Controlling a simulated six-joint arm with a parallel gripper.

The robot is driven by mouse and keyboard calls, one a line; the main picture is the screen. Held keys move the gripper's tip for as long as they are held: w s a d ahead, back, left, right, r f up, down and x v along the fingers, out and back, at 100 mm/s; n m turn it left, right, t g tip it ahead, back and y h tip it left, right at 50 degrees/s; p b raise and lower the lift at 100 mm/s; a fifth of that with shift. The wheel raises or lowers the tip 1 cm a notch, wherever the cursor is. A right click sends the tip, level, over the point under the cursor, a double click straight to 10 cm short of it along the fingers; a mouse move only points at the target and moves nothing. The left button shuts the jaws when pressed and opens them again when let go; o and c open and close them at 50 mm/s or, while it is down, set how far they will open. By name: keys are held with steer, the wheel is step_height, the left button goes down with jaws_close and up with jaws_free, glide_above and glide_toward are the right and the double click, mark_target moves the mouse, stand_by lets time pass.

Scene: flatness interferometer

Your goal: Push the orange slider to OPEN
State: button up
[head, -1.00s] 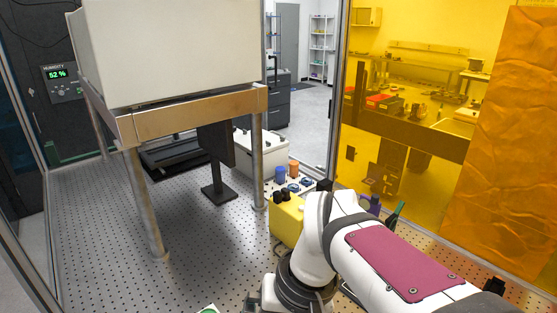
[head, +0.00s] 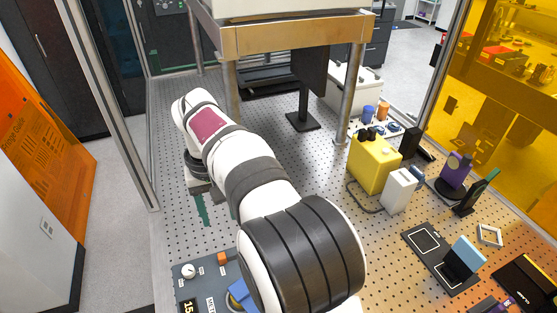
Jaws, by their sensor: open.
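The orange slider (head: 222,258) is a small orange block on a grey control panel (head: 184,272) at the bottom of the head view. Small white labels sit beside it, too small to read, so I cannot tell which one says OPEN. My gripper (head: 203,190) is partly seen below my wrist, up and left of the slider and apart from it. It is open, and nothing shows held in it; its fingertips are not clear. My arm covers the right part of the panel.
The panel also bears a round white knob (head: 188,271), a display and a blue part (head: 240,294) beside my arm. A yellow box (head: 374,163) and a white box (head: 399,190) stand to the right. A metal-legged stand (head: 290,40) is behind. Perforated tabletop around the gripper is mostly clear.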

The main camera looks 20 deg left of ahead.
mark_target(222, 256)
steer(key=shift+n, duration=0.3)
steer(key=f, duration=0.5)
steer(key=a+f, duration=0.1)
steer(key=f, duration=0.5)
steer(key=a+f, duration=0.1)
steer(key=f, duration=0.4)
steer(key=shift+s+f, duration=0.25)
steer(key=shift+f, duration=0.05)
jaws_close()
